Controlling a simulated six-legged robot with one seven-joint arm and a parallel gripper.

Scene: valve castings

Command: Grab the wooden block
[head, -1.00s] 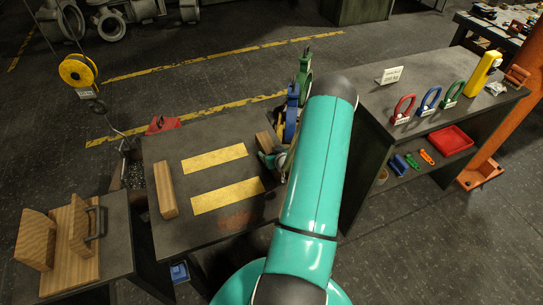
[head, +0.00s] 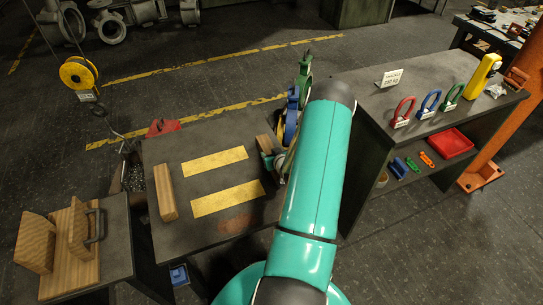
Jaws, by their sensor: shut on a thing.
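A wooden block (head: 264,144) is at the right side of the dark table (head: 178,142), beyond the yellow strips. My gripper (head: 269,157) is shut on this block; my arm hides most of the gripper and part of the block. I cannot tell whether the block touches the tabletop. A second, longer wooden block (head: 165,192) lies near the table's left edge, well apart from my gripper.
Two yellow strips (head: 213,160) mark the tabletop. A blue casting (head: 291,115) and a green one (head: 304,78) stand close behind my gripper. A shelf unit (head: 365,100) with coloured rings is at the right. A wooden fixture (head: 77,232) is at the left.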

